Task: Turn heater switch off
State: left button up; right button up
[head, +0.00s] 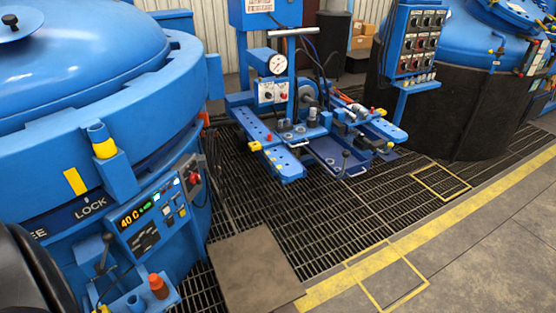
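The near blue furnace (95,130) fills the left of the head view. Its side carries a control panel (140,222) with a lit display reading "40 C" and several small buttons. A red rotary switch (194,178) sits at the panel's upper right end. Its label is too small to read, so I cannot tell whether it is the heater switch or how it is set. Neither of my grippers can be made out in this view.
A blue machine (285,150) with a gauge (277,64) stands mid-floor. A switch box (414,42) stands before another furnace at right. An orange-red knob (158,286) and black lever (104,252) are below the panel.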

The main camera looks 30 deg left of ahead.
aim_at(195, 177)
jog(key=i+l, duration=0.15)
jog(key=i, duration=0.35)
jog(key=i+l+z, duration=0.1)
jog(key=i, duration=0.35)
jog(key=i+l, duration=0.15)
jog(key=i, duration=0.35)
jog(key=i+j+u, duration=0.1)
jog(key=u, duration=0.3)
jog(key=i+u, duration=0.3)
jog(key=u, duration=0.15)
jog(key=i+u, duration=0.25)
jog(key=u, duration=0.15)
jog(key=i+l+u, duration=0.15)
jog(key=u, duration=0.3)
